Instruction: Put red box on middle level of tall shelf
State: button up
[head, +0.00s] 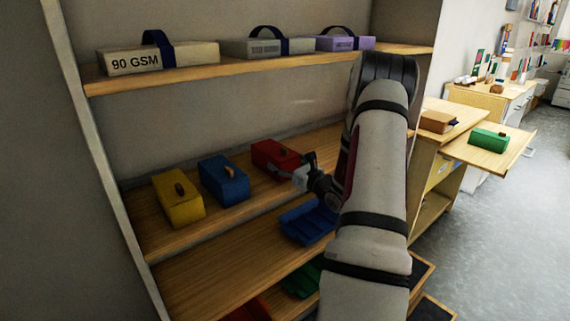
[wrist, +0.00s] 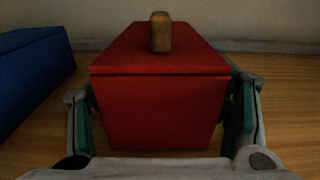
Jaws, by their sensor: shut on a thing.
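The red box (head: 274,158) with a brown knob on its lid sits upright on the middle level (head: 240,213) of the tall shelf, at the right of a blue box. In the wrist view the red box (wrist: 158,105) fills the middle, between my two fingers. My gripper (head: 304,172) reaches in from the right and is shut on the red box; it also shows in the wrist view (wrist: 162,125). The box's underside is hidden, so I cannot tell for sure whether it presses on the board. My arm hides the right part of this level.
A blue box (head: 223,181) and a yellow box (head: 178,198) stand left of the red one. The upper board (head: 250,67) holds several packages. A blue tray (head: 307,222) lies below. A green box (head: 489,139) stands on a side table at right.

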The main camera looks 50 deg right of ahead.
jog(key=shift+f, duration=0.1)
jog(key=o, duration=0.8)
jog(key=shift+f, duration=0.1)
jog(key=o, duration=0.4)
jog(key=shift+r, duration=0.2)
